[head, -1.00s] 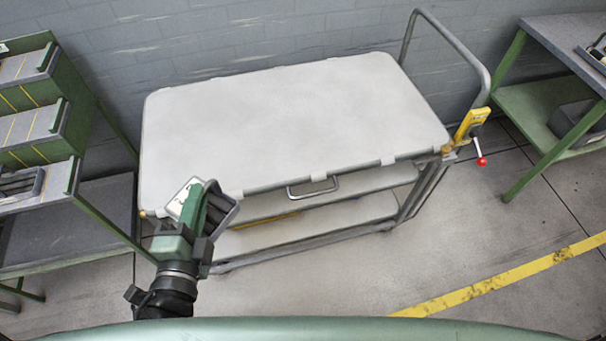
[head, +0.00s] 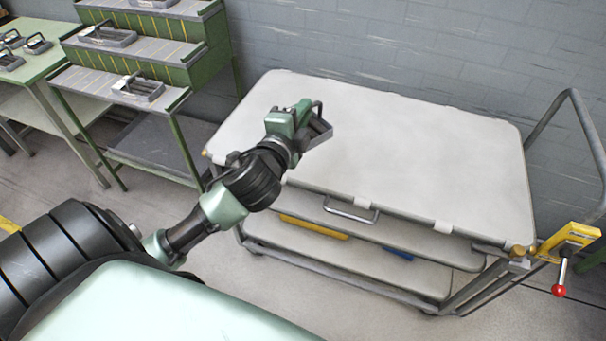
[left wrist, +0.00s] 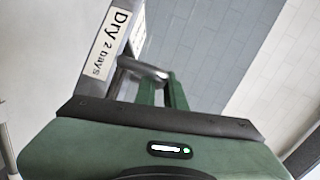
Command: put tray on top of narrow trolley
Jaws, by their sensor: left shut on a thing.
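The trolley with a pale, flat top (head: 400,140) stands against the wall. Its top looks bare, and lower shelves show below the front edge. My left gripper (head: 301,113) is shut on the handle of a small grey tray (head: 319,131). The tray is seen in front of the left part of the trolley top; its height above it is hard to judge. My right gripper is not in view.
A green tiered rack (head: 190,75) at the left holds similar trays (head: 138,88). A green table (head: 35,62) with more handled trays stands further left. The trolley's push bar (head: 580,125) and yellow bracket with red-knobbed lever (head: 559,290) are at the right.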

